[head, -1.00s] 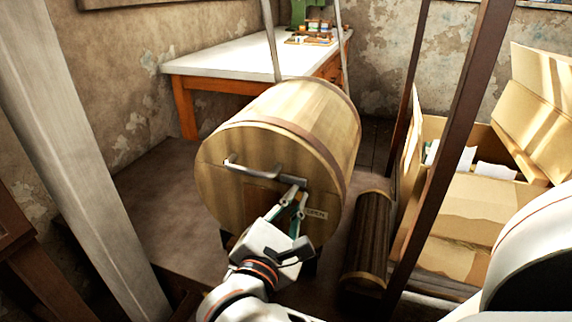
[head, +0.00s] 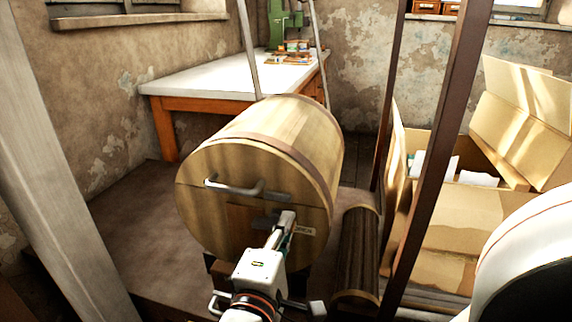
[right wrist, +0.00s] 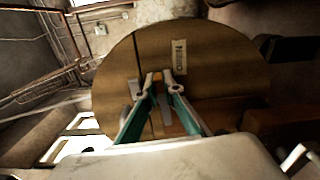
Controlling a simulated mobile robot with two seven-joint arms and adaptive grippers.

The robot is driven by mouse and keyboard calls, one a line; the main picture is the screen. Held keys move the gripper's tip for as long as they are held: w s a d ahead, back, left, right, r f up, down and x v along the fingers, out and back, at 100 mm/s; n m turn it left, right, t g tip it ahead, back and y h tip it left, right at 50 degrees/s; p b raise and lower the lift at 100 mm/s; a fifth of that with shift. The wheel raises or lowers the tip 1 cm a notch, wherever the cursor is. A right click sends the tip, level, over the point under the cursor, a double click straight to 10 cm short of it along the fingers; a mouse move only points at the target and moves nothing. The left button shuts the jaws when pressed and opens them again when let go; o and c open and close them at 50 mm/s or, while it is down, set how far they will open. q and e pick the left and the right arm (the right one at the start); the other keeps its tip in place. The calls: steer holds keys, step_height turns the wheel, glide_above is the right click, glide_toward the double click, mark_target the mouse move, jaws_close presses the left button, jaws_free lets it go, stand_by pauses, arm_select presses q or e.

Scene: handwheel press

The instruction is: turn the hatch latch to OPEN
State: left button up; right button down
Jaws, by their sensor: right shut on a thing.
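The hatch is the flat round wooden front of a barrel-shaped drum (head: 200,215), lying on its side. A grey bar handle (head: 234,188) sits on its upper part. A small label (head: 304,231) is at the right of the face; it also shows in the right wrist view (right wrist: 179,57). My right gripper (head: 286,217) is at the face just left of the label. In the right wrist view its green-sided fingers (right wrist: 161,80) are close together, shut on the latch, which they mostly hide. The latch's exact angle cannot be told. My left gripper is not in view.
A dark slatted roller (head: 358,255) lies right of the drum. An open cardboard box (head: 450,222) stands farther right behind a dark upright post (head: 436,150). A white-topped table (head: 210,80) stands behind at the back wall. Brown floor left of the drum is clear.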

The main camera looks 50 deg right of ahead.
mark_target(289, 175)
steer(key=shift+a+f+m, duration=0.1)
steer(key=shift+f+m, duration=0.2)
steer(key=shift+m, duration=0.2)
stand_by(0.3)
steer(key=c, duration=2.2)
jaws_free()
steer(key=shift+w+a, duration=0.1)
steer(key=shift+w, duration=0.05)
steer(key=shift+o, duration=0.2)
steer(key=shift+r, duration=0.1)
steer(key=shift+r+m, duration=0.2)
steer(key=shift+m, duration=0.1)
step_height(289, 175, up, 10)
steer(key=shift+f, duration=0.2)
